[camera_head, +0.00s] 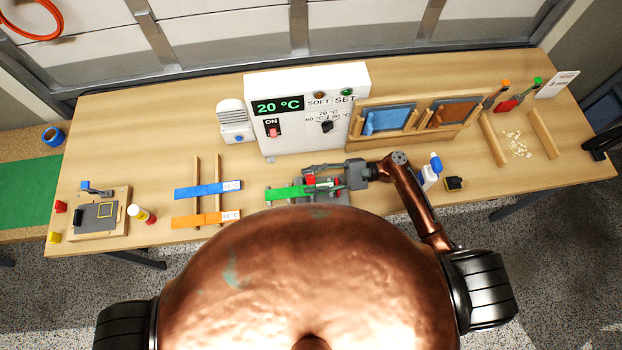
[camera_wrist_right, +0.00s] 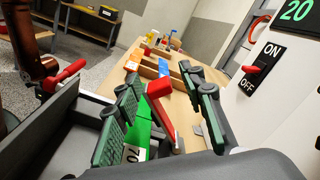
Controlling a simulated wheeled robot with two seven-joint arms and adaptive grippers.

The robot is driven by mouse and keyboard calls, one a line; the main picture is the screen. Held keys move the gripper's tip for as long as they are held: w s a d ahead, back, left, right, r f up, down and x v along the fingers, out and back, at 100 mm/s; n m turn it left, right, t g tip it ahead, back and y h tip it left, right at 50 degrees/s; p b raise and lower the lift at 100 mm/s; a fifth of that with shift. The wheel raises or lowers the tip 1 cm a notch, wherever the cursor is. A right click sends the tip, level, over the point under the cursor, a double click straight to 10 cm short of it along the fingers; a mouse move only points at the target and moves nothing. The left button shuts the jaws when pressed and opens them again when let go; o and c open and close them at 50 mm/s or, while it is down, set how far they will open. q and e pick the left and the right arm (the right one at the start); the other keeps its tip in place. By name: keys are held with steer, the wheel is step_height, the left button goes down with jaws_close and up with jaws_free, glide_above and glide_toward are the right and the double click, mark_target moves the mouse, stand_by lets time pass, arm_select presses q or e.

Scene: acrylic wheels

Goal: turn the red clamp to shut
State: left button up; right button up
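The red clamp lever (camera_wrist_right: 160,108) stands up between my right gripper's two green-padded fingers in the right wrist view. There is space visible between the lever and the fingers, so the gripper (camera_wrist_right: 168,98) looks open around it. In the head view the right gripper (camera_head: 325,174) is over the clamp fixture, and a small red part of the clamp (camera_head: 310,179) shows beside it. A green strip (camera_head: 284,193) lies in the fixture under the gripper; part of it also shows in the right wrist view (camera_wrist_right: 138,136). My left gripper is not in view.
A white control box (camera_head: 300,88) reading 20 °C stands just behind the fixture. Blue (camera_head: 200,190) and orange (camera_head: 203,218) strips lie on wooden rails to the left. A white-and-blue bottle (camera_head: 430,172) stands near my right forearm. The table's far left back is clear.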

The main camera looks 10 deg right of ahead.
steer(key=d, duration=0.7)
steer(key=shift+d, duration=0.15)
steer(key=shift+c, duration=0.3)
